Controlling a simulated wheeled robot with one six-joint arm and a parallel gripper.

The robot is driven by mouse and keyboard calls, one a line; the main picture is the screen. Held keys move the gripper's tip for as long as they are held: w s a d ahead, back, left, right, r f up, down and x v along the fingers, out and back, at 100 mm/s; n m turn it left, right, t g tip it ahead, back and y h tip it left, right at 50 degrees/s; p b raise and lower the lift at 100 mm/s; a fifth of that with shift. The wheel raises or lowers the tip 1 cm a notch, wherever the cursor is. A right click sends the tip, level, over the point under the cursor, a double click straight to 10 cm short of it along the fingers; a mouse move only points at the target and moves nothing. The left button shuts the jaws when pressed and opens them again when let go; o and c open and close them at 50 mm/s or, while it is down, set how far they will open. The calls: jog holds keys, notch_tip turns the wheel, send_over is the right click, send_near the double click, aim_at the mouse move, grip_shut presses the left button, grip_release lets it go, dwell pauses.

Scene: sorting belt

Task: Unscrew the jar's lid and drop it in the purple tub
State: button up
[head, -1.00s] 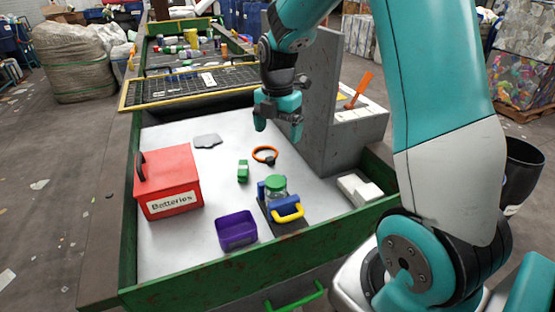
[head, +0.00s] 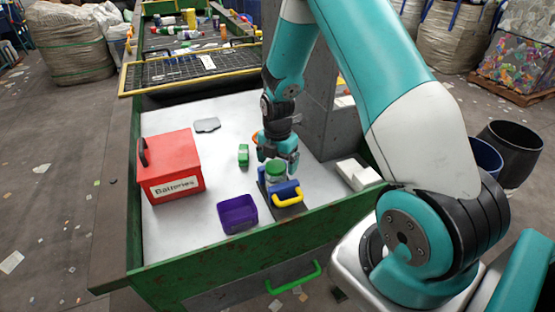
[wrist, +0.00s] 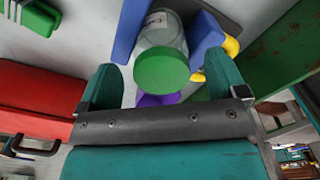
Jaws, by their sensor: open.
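The clear jar with a green lid stands in a blue holder (head: 287,189) with a yellow handle on the white work surface. In the head view the green lid (head: 275,168) is just below my gripper (head: 277,160). In the wrist view the jar (wrist: 163,32) and its lid (wrist: 162,70) show ahead of the fingers. My gripper (wrist: 163,85) is open, with the lid roughly between its two teal fingertips. I cannot tell whether the fingers touch it. The purple tub (head: 238,213) sits empty in front and left of the jar, partly hidden in the wrist view.
A red Batteries box (head: 168,165) stands at the left. A small green object (head: 243,155) and a grey flat piece (head: 207,125) lie behind. An orange ring is mostly hidden behind my gripper. White blocks (head: 357,174) lie right, near a grey wall. A green rim borders the table.

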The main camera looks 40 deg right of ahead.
jog(key=c, duration=1)
jog(key=shift+f, duration=0.1)
jog(key=n, duration=0.5)
jog(key=shift+s+f+n, duration=0.1)
jog(key=shift+s+n, duration=0.05)
jog(key=shift+n, duration=0.25)
jog(key=o, duration=1)
jog(key=shift+c, duration=0.2)
